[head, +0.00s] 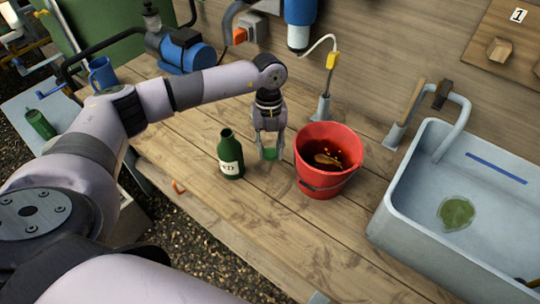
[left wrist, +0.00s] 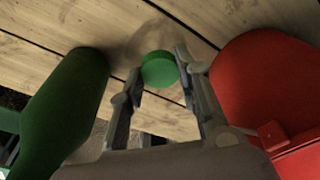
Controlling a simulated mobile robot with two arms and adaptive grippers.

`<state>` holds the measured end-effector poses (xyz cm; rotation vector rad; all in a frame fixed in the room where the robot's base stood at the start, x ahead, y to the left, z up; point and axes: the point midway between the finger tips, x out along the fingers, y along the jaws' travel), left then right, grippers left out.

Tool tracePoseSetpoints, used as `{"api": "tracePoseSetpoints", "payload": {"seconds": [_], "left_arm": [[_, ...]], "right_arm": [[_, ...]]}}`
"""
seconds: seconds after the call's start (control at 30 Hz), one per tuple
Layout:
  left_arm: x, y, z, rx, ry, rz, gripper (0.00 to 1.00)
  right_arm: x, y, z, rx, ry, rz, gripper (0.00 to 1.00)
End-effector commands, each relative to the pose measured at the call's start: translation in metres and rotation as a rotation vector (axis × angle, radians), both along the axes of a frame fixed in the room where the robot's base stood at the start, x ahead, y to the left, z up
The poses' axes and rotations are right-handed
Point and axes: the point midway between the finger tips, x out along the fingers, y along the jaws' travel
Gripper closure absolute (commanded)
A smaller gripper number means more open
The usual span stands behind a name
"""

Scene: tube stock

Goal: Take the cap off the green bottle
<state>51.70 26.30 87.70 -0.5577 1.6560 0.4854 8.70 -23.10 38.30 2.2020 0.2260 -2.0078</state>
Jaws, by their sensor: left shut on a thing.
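The dark green bottle (head: 231,157) with a pale label stands upright on the wooden bench, its neck open at the top. It also shows on the left in the wrist view (left wrist: 62,108). The round green cap (head: 270,154) is apart from the bottle, to its right. My left gripper (head: 269,152) points down and is shut on the cap, which sits between the fingertips in the wrist view (left wrist: 159,70). The cap is low over the bench; I cannot tell whether it touches the wood. My right gripper is not in view.
A red bucket (head: 318,187) with dark liquid stands close to the right of my left gripper. A grey sink (head: 385,222) is farther right. The bench front is mostly clear.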

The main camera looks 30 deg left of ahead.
Motion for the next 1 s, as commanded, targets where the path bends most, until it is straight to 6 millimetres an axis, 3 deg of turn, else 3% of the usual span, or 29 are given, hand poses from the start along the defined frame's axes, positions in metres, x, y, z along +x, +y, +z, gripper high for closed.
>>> {"api": "tracePoseSetpoints", "payload": {"seconds": [0.3,0.7,0.73,1.0], "left_arm": [[-0.001,0.0,-0.039,0.001,0.002,0.001,1.0],[0.0,0.0,-0.047,0.001,0.0,0.0,1.0],[0.0,0.0,-0.046,0.001,-0.001,0.0,0.68],[0.0,0.0,-0.045,0.001,0.0,0.0,0.49]], "right_arm": [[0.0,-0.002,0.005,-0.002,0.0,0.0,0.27],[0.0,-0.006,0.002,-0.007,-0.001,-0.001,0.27],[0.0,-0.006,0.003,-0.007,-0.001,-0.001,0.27],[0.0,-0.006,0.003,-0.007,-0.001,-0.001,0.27]]}}
